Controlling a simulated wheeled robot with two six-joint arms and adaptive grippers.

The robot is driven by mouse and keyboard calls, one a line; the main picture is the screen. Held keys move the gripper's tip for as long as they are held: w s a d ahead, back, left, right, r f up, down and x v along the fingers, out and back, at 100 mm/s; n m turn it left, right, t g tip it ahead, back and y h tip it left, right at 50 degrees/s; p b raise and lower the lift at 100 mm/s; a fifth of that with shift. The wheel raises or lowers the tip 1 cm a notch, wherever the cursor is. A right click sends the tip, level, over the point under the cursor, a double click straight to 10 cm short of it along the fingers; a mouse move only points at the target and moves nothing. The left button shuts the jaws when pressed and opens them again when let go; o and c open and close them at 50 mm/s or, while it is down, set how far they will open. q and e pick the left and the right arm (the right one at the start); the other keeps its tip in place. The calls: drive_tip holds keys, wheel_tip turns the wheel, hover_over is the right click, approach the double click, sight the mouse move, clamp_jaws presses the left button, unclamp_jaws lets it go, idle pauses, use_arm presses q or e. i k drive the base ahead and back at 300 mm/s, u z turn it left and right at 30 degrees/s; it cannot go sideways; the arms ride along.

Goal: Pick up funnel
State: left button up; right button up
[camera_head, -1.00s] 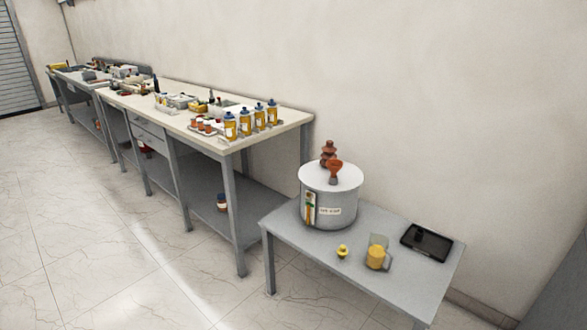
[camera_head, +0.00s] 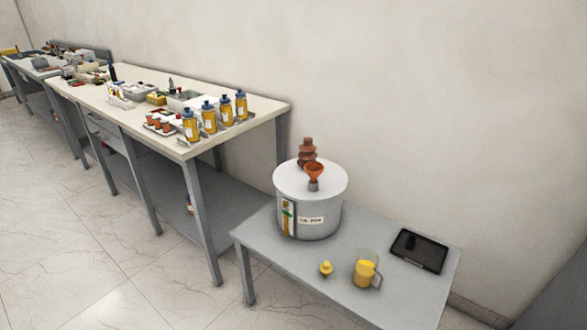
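An orange-red funnel (camera_head: 315,172) stands upright on the white lid of the grey cylindrical transformer tank (camera_head: 312,216), its wide mouth up and its narrow end at a small grey fitting. A brown ribbed bushing (camera_head: 307,152) stands just behind it on the same lid. The tank sits on a low grey table (camera_head: 290,272) at the lower right. Neither of my grippers shows in the head view.
A jug of yellow liquid (camera_head: 364,272), a small yellow cap-like piece (camera_head: 325,268) and a black tray (camera_head: 419,250) are on the low table. A long workbench (camera_head: 180,138) with several yellow bottles stands to the left. Floor is clear in front.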

sight(314, 170)
drive_tip(key=z, duration=0.5)
drive_tip(key=i, duration=0.9)
drive_tip(key=z, duration=0.85)
